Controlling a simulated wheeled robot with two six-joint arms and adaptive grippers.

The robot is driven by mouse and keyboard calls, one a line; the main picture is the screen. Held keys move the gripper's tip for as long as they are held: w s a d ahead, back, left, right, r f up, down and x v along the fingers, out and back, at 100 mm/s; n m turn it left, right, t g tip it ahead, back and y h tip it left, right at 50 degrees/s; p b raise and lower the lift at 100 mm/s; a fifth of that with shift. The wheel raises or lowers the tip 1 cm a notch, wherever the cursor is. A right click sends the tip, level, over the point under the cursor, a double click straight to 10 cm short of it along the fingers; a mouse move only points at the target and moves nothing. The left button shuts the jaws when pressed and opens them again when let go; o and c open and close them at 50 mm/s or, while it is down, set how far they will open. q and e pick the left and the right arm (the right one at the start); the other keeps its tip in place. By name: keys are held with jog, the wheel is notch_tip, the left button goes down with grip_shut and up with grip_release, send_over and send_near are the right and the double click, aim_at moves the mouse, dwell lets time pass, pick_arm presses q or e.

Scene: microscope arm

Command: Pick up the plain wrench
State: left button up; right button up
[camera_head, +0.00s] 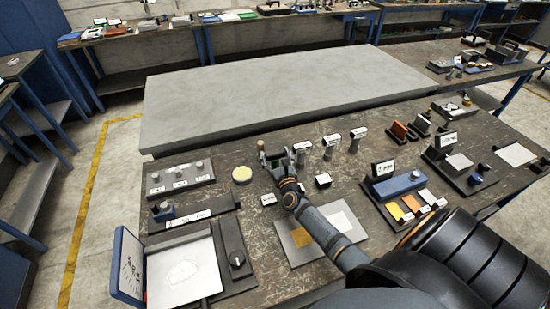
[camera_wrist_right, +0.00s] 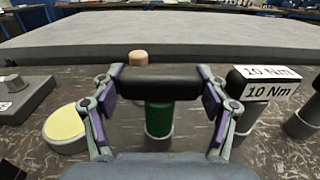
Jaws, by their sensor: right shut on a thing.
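The plain wrench (camera_wrist_right: 158,84) has a black, unlabelled crosswise head over a green and silver upright shaft. It stands upright in the middle of the right wrist view. My right gripper (camera_wrist_right: 158,92) is shut on its black head, one purple-padded finger at each end. In the head view my right gripper (camera_head: 277,160) is at the left end of a row of upright tools and mostly hides the wrench. A tool with a white "10 Nm" label (camera_wrist_right: 262,90) stands just right of the gripper. My left gripper is not in view.
More labelled upright tools (camera_head: 330,146) stand to the right. A round yellow-topped disc (camera_head: 242,174) lies left of the gripper, and a tan knob (camera_wrist_right: 138,58) shows behind the wrench. A raised grey slab (camera_head: 270,95) lies beyond, its top bare.

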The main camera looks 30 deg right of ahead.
jog(key=shift+r, duration=0.55)
notch_tip(320, 180, up, 3)
jog(key=p, duration=0.2)
jog(key=shift+p, duration=0.3)
jog(key=s+r+p, duration=0.3)
jog(key=s+r, duration=0.5)
jog(key=s, duration=0.6)
jog(key=shift+d+r+p, duration=0.3)
jog(key=shift+r, duration=0.1)
